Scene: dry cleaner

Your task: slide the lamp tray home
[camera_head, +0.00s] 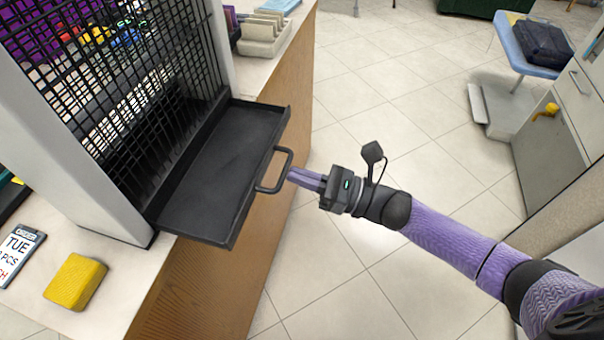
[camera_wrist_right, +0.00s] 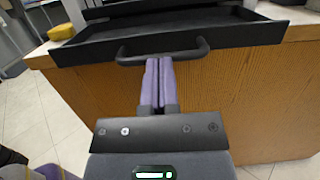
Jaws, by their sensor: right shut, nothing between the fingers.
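The lamp tray (camera_head: 213,168) is a shallow black tray that sticks out from the base of a black wire-grid housing on the counter. It has a black loop handle (camera_head: 280,170) on its front edge. My right gripper (camera_head: 291,174) is shut and empty, its purple fingertips at the handle. In the right wrist view the fingers (camera_wrist_right: 159,82) point at the middle of the handle bar (camera_wrist_right: 163,55), with the tray front (camera_wrist_right: 215,37) just beyond. I cannot tell whether they touch it. My left gripper is not in view.
A yellow sponge (camera_head: 76,281) and a card reading TUE (camera_head: 19,252) lie on the counter at the lower left. A beige holder (camera_head: 263,36) stands behind the housing. The wooden counter front (camera_head: 215,290) drops below the tray. Tiled floor (camera_head: 370,110) is open to the right.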

